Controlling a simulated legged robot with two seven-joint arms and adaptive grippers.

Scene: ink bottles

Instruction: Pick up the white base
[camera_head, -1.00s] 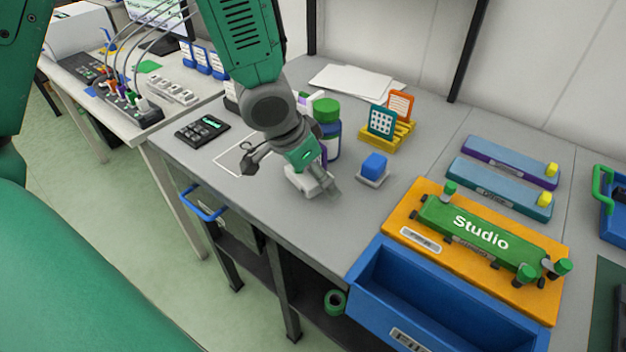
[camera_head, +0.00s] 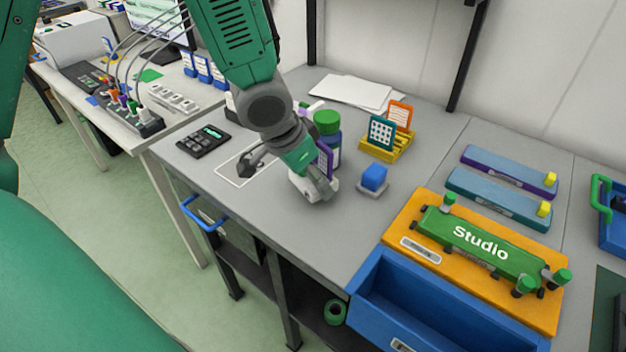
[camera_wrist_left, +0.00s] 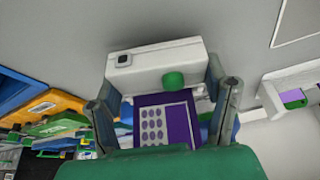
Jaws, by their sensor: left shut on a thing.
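The white base (camera_head: 301,189) is a small pale block on the grey table in the head view, partly hidden by my left gripper (camera_head: 322,190). In the left wrist view, the white base (camera_wrist_left: 155,62) is a long block with a small black square near one end and a green round knob or cap in front of it. My left gripper (camera_wrist_left: 165,90) is shut on the white base, one finger at each end. A purple card with a grid (camera_wrist_left: 165,122) stands between the fingers in the wrist view. I cannot tell whether the base is clear of the table. My right gripper is not in view.
A blue bottle with a green cap (camera_head: 328,128) stands just behind the gripper. A blue cube on a grey pad (camera_head: 373,178) is close on the right. A calculator (camera_head: 203,140) lies to the left. A blue open bin (camera_head: 440,310) is at the front right.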

